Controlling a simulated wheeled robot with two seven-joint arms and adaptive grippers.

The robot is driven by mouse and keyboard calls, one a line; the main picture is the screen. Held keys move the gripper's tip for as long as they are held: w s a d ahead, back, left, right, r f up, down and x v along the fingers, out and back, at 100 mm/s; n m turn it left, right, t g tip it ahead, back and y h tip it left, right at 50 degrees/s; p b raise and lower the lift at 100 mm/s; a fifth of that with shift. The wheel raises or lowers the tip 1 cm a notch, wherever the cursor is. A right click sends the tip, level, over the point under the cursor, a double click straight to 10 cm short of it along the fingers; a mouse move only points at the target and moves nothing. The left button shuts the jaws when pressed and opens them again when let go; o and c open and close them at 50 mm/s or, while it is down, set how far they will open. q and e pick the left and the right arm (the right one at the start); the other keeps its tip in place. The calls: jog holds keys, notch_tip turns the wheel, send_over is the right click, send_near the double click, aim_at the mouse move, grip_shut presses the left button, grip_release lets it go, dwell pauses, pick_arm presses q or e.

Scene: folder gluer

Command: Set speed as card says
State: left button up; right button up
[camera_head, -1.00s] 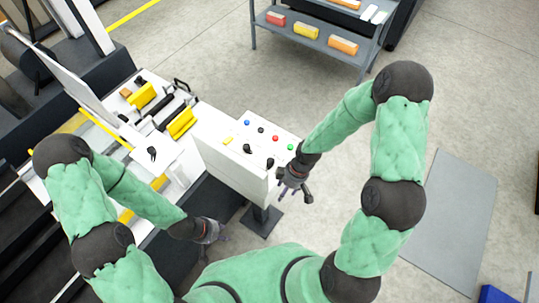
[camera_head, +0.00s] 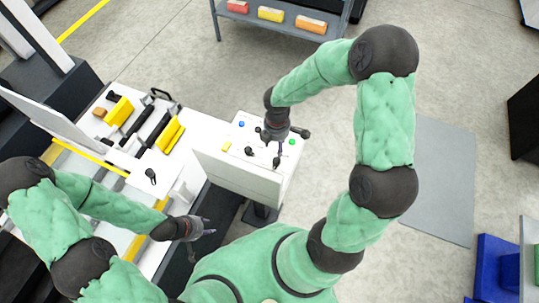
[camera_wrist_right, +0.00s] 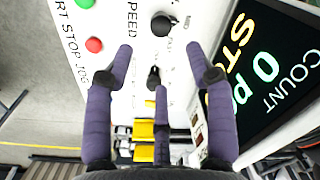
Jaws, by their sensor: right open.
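The white control panel (camera_head: 243,175) stands in the middle of the head view. In the right wrist view it shows printed START, STOP, JOG and SPEED words, a green button (camera_wrist_right: 85,3), a red button (camera_wrist_right: 94,45) and a round black knob (camera_wrist_right: 161,25) beside the SPEED word. A second black knob (camera_wrist_right: 153,77) lies between my fingers in that view. My right gripper (camera_wrist_right: 160,65) is open over the panel, its fingers spread; it also shows in the head view (camera_head: 277,150). I cannot make out a readable card. My left gripper (camera_head: 203,228) hangs low, left of my body.
A dark display (camera_wrist_right: 265,65) reading STOP, 0 and COUNT is beside the knobs. The machine bed with yellow blocks (camera_head: 119,111) is left of the panel. A grey shelf (camera_head: 290,27) with coloured boxes stands behind. A blue bin (camera_head: 490,262) is at the lower right.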

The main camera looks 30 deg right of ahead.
aim_at(277, 160)
jog(key=f, duration=0.7)
jog(key=f+b, duration=0.1)
jog(key=f, duration=0.2)
jog(key=shift+s+f, duration=0.15)
jog(key=shift+s, duration=0.15)
grip_shut()
